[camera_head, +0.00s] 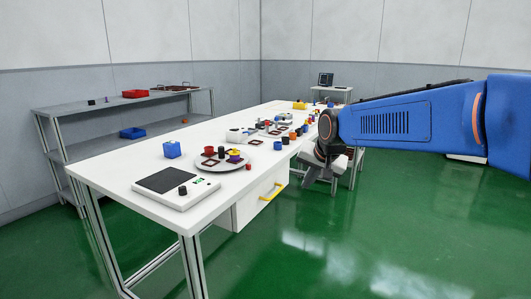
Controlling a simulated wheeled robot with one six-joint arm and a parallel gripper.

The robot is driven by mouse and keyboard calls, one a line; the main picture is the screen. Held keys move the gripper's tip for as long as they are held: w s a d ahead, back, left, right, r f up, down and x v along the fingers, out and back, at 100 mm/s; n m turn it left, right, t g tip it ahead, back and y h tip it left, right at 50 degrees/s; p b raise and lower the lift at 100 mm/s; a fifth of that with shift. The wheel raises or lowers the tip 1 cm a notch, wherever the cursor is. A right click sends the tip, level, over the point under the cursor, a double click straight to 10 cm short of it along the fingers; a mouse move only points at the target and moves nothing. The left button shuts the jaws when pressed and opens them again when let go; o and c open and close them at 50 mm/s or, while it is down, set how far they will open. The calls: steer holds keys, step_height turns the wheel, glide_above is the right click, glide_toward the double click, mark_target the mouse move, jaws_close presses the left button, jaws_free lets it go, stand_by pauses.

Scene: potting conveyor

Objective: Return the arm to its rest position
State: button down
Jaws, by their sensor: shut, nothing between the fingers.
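My blue arm (400,115) reaches in from the right edge of the picture, with its forearm nearly level. Its dark wrist end (328,127) hangs beside the right long edge of the white table (130,197). My gripper (313,176) hangs below the wrist, small and partly hidden against the dark parts behind it. It is shut, and no object shows in it. It appears to be over the green floor side, apart from the things on the table.
The table bears a scale-like device (163,181), a round tray (210,165), a blue cube (172,149) and several small coloured parts. A drawer with a yellow handle (272,192) is below. A grey shelf (58,110) stands left. Green floor (400,240) at front right is clear.

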steer(key=s+d+f+n, duration=0.1)
steer(key=s+d+f, duration=0.2)
steer(key=s, duration=0.8)
steer(key=s+d+f+n+g+h, duration=0.1)
steer(key=s+d+f, duration=0.3)
steer(key=s+d, duration=0.3)
steer(key=s+d+f+n+h, duration=0.1)
steer(key=s+d+f, duration=0.3)
steer(key=s, duration=1.3)
steer(key=shift+d+n+g, duration=0.4)
steer(key=shift+d, duration=0.35)
steer(key=shift+s, duration=0.1)
